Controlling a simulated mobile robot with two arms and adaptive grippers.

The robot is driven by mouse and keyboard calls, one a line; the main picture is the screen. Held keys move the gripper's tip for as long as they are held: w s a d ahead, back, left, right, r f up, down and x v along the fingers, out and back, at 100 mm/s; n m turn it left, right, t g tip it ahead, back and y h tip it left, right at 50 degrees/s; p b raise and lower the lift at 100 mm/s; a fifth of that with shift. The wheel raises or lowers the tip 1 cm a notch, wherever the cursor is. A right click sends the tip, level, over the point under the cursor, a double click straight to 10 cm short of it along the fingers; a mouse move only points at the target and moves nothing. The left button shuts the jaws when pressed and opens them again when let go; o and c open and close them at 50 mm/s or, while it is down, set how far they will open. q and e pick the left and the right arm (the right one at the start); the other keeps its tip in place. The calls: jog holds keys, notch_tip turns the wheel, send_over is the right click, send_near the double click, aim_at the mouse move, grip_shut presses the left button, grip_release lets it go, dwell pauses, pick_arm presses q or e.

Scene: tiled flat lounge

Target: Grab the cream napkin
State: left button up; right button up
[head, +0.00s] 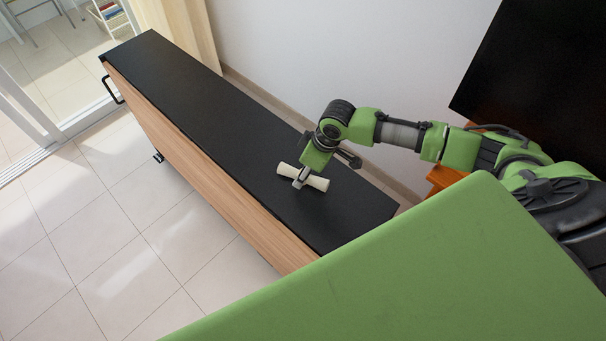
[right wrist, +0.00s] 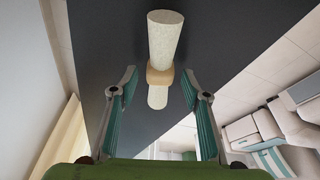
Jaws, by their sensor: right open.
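The cream napkin (head: 316,182) is rolled up and lies on the black top of a long cabinet (head: 180,110). In the right wrist view the napkin (right wrist: 164,38) has a tan ring (right wrist: 159,77) around its middle. My right gripper (head: 303,177) points down at the napkin in the head view and hides part of its middle. In the right wrist view my right gripper (right wrist: 158,88) is open, its two fingers apart on either side of the napkin's near end. My left gripper is not in view.
The rest of the black cabinet top is bare. A white wall (head: 300,60) runs behind it, with a curtain (head: 185,30) at its far end. A dark screen-like panel (head: 540,80) stands at the right. Tiled floor (head: 110,240) lies open at the left.

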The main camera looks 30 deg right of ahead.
jog(key=shift+f, duration=0.1)
jog(key=shift+c, duration=0.4)
jog(key=c, duration=1.1)
jog(key=shift+r, duration=0.5)
notch_tip(320, 180, up, 2)
jog(key=shift+d+r+b, duration=0.1)
jog(key=shift+r+b, duration=0.1)
jog(key=shift+b, duration=0.45)
jog(key=s+d+r+b, duration=0.2)
jog(key=s+d+r, duration=0.2)
jog(key=s+r, duration=0.5)
jog(key=s, duration=0.4)
jog(key=shift+d+r, duration=0.2)
jog(key=shift+r, duration=0.15)
